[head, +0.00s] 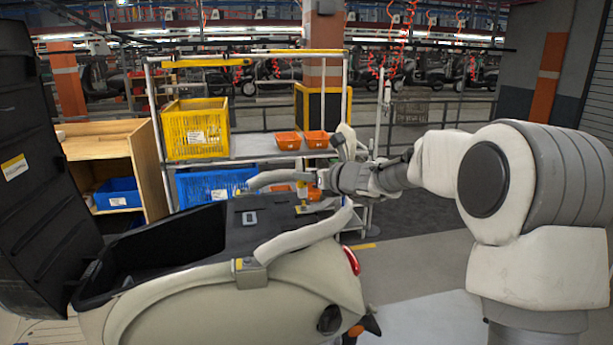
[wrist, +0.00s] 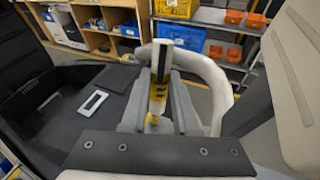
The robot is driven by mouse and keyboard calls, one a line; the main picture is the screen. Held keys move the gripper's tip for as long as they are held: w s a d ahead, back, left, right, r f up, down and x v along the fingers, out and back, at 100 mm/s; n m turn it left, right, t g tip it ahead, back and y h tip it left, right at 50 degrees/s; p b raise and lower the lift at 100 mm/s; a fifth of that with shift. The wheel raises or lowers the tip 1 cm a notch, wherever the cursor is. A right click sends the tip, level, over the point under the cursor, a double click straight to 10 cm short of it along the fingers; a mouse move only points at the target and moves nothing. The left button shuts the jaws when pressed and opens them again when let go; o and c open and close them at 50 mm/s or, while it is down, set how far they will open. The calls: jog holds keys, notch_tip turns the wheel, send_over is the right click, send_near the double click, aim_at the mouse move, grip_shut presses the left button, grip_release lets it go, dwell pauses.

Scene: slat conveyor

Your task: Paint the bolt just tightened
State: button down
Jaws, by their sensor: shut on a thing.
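My gripper (head: 303,188) is above the rear of the cream scooter (head: 215,300), near its pale grab rail (head: 300,235). In the wrist view its grey fingers (wrist: 158,105) are shut on a marker-like tool (wrist: 159,70) with a pale body, dark parts and yellow bands. The tool stands roughly upright in the picture between the fingers. The grab rail (wrist: 222,85) curves behind and to the right of it. I cannot make out the bolt for certain, nor whether the tool touches anything.
The scooter's black storage well (head: 165,250) is open, with its raised black seat (head: 40,170) at left. A pale latch plate (wrist: 92,102) lies left of the fingers. Behind stand a rack with a yellow crate (head: 195,128), orange bins (head: 288,140) and a wooden shelf (head: 110,140).

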jog(key=shift+r+p, duration=2.5)
jog(key=shift+r, duration=0.5)
